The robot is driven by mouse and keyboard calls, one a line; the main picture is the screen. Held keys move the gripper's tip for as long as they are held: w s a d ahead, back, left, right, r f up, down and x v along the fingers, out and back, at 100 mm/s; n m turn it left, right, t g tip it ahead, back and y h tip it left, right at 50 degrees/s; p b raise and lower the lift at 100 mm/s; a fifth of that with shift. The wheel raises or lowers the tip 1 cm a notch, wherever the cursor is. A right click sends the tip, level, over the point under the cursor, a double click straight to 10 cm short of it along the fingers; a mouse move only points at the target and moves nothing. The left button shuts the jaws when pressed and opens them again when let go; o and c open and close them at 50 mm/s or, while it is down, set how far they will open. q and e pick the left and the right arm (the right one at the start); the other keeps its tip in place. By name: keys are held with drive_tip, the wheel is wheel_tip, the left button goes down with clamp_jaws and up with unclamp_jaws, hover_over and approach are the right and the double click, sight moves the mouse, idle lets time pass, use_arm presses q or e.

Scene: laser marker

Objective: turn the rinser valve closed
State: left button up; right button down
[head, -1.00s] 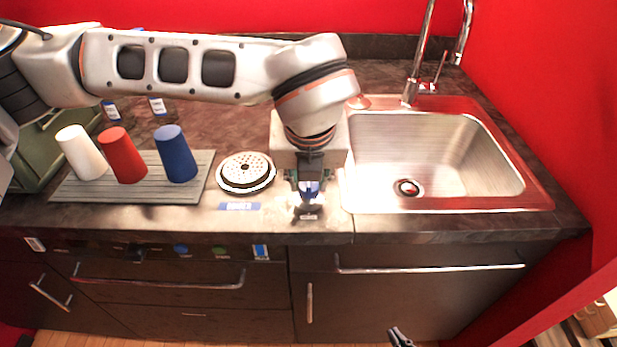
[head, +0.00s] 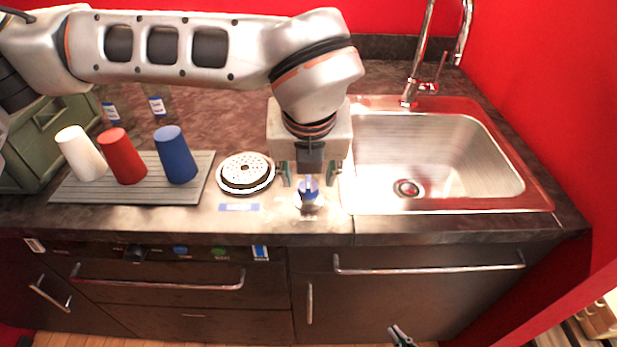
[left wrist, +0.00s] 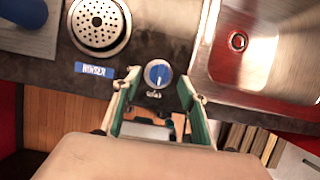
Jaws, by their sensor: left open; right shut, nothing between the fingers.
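The rinser valve (head: 308,190) is a small blue knob with a pale pointer line on the counter, between the round rinser and the sink. It also shows in the left wrist view (left wrist: 158,73), just beyond the fingertips. The round perforated rinser (head: 246,173) lies to its left, with a blue label (head: 240,207) in front. My left gripper (head: 312,182) is open above the valve, its fingers apart on either side in the head view; contact is not visible. My right gripper (head: 402,337) is at the bottom edge, shut and empty, away from the counter.
A steel sink (head: 440,205) with a tall faucet (head: 415,70) lies to the right. White, red and blue cups (head: 176,155) stand on a grey ribbed mat (head: 130,196) at left. A green box (head: 50,130) stands behind them. The counter's front edge is close to the valve.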

use_arm(q)
drive_tip(key=v, duration=0.9)
drive_tip(key=shift+r, duration=0.2)
drive_tip(key=shift+s, duration=0.1)
drive_tip(key=shift+s, duration=0.1)
